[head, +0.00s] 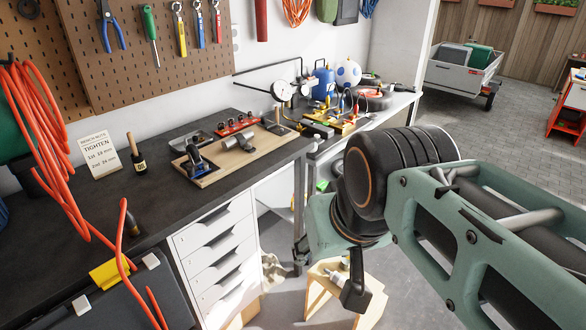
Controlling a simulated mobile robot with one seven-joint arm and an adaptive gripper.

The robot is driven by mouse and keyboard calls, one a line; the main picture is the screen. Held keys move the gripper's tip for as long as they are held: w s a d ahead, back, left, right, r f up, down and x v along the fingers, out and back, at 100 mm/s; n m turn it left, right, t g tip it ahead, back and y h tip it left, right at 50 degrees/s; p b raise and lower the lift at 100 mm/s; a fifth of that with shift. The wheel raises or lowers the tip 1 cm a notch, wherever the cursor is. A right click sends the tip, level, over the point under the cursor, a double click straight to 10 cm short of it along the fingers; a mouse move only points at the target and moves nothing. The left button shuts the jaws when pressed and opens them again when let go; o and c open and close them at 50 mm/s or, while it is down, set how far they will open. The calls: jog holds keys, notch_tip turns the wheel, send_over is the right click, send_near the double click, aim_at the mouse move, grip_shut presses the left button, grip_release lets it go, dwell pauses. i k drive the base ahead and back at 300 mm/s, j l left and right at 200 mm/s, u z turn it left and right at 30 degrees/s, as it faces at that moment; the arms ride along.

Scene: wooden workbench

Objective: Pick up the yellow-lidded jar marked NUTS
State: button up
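I cannot make out a yellow-lidded jar marked NUTS anywhere in the head view. My arm reaches in from the right and its thick links cover much of the lower right. A dark part that looks like the end of my gripper (356,287) hangs below the arm, in front of a small wooden stool. Its fingers are mostly hidden, so I cannot tell whether it is open or holds anything.
A dark workbench (100,215) with white drawers (222,255) stands at left, holding a wooden tool board (238,154), a note card (100,153) and a small bottle (136,155). Orange hose (45,125) hangs at left. A wooden stool (318,287) stands on the floor. A trailer (463,77) stands outside.

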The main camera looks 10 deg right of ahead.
aim_at(344, 262)
jog(key=z, duration=0.75)
